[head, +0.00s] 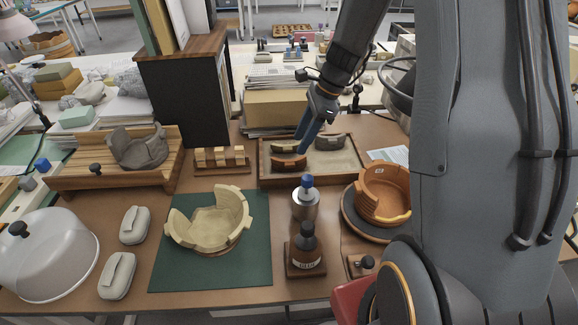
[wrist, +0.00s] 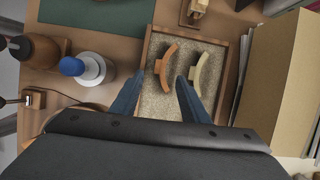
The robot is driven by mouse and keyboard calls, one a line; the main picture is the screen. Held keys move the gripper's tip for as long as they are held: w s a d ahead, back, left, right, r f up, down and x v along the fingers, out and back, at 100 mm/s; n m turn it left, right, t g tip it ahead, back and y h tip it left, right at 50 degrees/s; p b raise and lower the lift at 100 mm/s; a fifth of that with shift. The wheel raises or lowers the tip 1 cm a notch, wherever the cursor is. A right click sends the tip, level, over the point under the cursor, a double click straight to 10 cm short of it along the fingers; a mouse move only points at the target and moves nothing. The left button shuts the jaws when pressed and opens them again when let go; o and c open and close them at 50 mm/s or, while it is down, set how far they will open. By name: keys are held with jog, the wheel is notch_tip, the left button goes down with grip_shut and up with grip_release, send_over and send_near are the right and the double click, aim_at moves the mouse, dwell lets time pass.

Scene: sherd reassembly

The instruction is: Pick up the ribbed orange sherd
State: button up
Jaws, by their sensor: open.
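The orange sherd (head: 290,163) lies in the shallow sand-filled tray (head: 264,172), near its front left. In the wrist view it is a curved orange piece (wrist: 164,65). My gripper (head: 301,148) points down over the tray, with blue fingers apart and nothing held. In the wrist view the fingertips (wrist: 161,76) lie either side of the orange sherd's lower part, apparently above it. A cream-edged sherd (wrist: 200,68) lies beside it, just past the right finger. A grey sherd (head: 330,141) lies at the tray's back right. Ribs are too small to make out.
A blue-capped bottle (head: 305,203) and a dark glue bottle (head: 306,250) stand in front of the tray. A partly built cream pot (head: 212,222) sits on a green mat (head: 170,276). An orange pot (head: 384,195) stands at right.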

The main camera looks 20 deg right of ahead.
aim_at(290, 162)
jog(key=p+x, duration=0.1)
jog(key=x, duration=0.7)
jog(key=shift+w+d+p, duration=0.1)
jog(key=shift+p, duration=0.3)
jog(key=c, duration=0.9)
